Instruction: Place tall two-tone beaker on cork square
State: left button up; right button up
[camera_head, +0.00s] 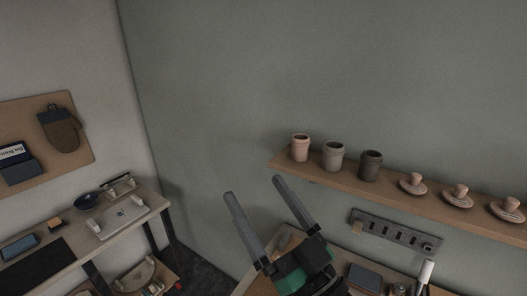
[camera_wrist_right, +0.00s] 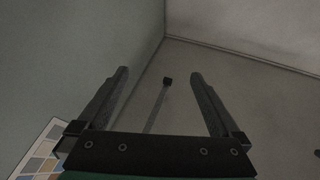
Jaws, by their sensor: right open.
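My right gripper (camera_head: 252,186) is raised in front of the grey-green wall in the head view, fingers apart and nothing between them. It also shows open and empty in the right wrist view (camera_wrist_right: 160,73). I cannot make out a tall two-tone beaker for certain. A pale upright piece (camera_head: 426,272) stands at the lower right, partly cut off by the frame edge, too small to identify. No cork square can be told with certainty. My left gripper is not in view.
A wall shelf (camera_head: 290,166) holds three cups (camera_head: 333,156) and three knobbed lids (camera_head: 459,196). Below it are a rail (camera_head: 396,231) and a workbench with a dark box (camera_head: 365,278). A side bench (camera_head: 60,259) stands left, under a wall board (camera_head: 82,140) with a mitt (camera_head: 62,131).

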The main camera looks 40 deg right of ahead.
jog(key=s+a+r+n+t+y, duration=0.1)
jog(key=s+a+r+t+y, duration=0.1)
jog(key=r, duration=0.6)
jog(key=s+a+r+n+t+y, duration=0.2)
jog(key=s+r, duration=0.1)
jog(key=r, duration=0.5)
jog(key=shift+a+r+n+y, duration=0.2)
jog(key=shift+r+n+y, duration=0.1)
jog(key=shift+y, duration=0.1)
